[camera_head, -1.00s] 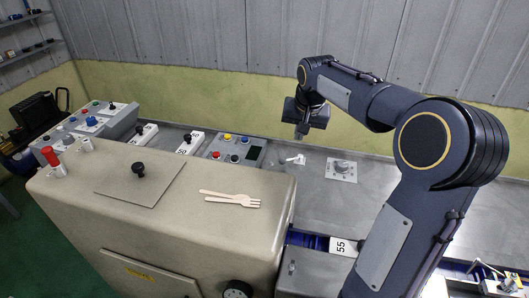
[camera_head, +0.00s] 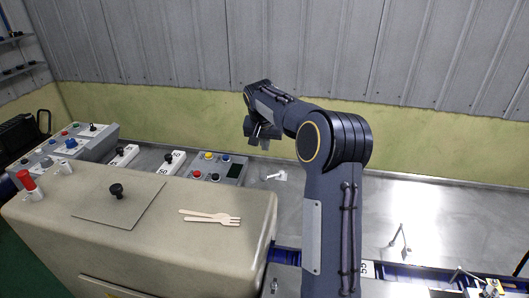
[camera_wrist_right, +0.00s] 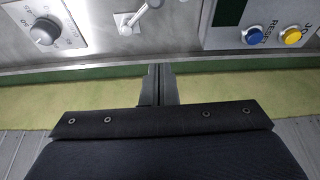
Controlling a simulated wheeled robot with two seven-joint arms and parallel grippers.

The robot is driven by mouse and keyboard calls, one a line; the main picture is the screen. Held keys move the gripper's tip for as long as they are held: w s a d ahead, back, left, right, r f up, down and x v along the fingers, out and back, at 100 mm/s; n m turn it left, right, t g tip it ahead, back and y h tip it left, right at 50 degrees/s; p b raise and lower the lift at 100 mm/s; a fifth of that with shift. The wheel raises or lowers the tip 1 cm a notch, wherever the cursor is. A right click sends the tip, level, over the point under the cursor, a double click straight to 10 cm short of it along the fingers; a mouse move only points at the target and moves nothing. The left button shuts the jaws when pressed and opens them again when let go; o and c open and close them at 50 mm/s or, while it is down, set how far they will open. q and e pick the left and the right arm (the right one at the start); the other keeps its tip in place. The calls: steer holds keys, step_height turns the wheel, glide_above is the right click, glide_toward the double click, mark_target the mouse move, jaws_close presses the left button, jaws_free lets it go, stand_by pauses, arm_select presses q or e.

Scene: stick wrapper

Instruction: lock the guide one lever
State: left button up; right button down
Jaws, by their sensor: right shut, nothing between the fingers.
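A small white-handled lever (camera_head: 277,176) stands on a light plate on the steel bench, right of the button panel. It also shows at the top edge of the right wrist view (camera_wrist_right: 136,18), partly cut off. Two thin metal levers, a near one (camera_head: 398,240) and another (camera_head: 462,273), stand at the lower right. No label shows which lever is guide one. My right gripper (camera_head: 262,143) is shut and empty, behind and above the white lever in the head view, apart from it. Its shut fingers (camera_wrist_right: 158,70) show in the wrist view. My left gripper is out of view.
A beige machine cabinet (camera_head: 90,235) with a wooden fork and stick (camera_head: 212,217) on top fills the front left. A button panel (camera_head: 218,168), black-knobbed slides marked 50 (camera_head: 172,162) and a dial plate (camera_wrist_right: 45,30) are near. My arm hides some bench.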

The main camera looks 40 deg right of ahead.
steer(key=p+x, duration=0.2)
steer(key=x, duration=0.6)
steer(key=shift+d+f, duration=0.1)
steer(key=shift+f, duration=0.3)
steer(key=s+a+p, duration=0.1)
steer(key=s+a, duration=0.1)
steer(key=shift+a, duration=0.3)
steer(key=shift+s+a, duration=0.2)
steer(key=shift+f, duration=0.2)
